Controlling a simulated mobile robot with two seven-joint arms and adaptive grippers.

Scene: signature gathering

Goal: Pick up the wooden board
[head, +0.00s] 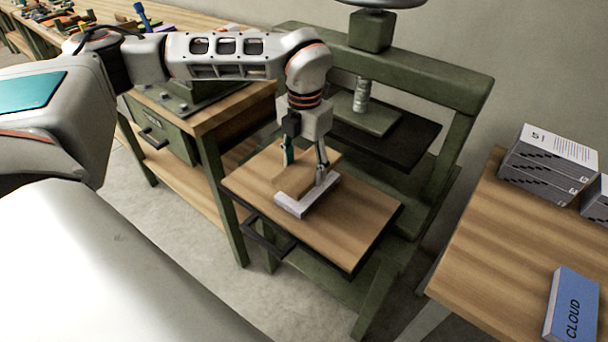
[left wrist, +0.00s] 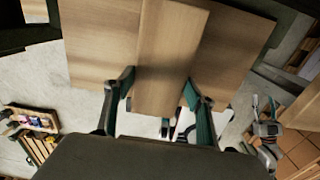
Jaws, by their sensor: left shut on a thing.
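The wooden board (head: 294,180) is a small, light brown plank. My left gripper (head: 303,163) points down over the green press and is shut on it. In the left wrist view the board (left wrist: 168,50) sits between the two fingers (left wrist: 158,88). A larger wooden press platform (head: 350,222) lies beneath it. A pale grey block or stack (head: 307,197) lies on the platform just in front of the board; whether the board touches it is hard to tell. A gripper-like part with a red band, possibly my right gripper (left wrist: 268,130), shows small in the left wrist view.
The green press frame (head: 450,95) stands behind and around the platform, with its screw (head: 361,95) at the back. A wooden table (head: 500,250) at right bears grey books (head: 548,165) and a blue book (head: 573,305). A cluttered bench (head: 100,20) is far left.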

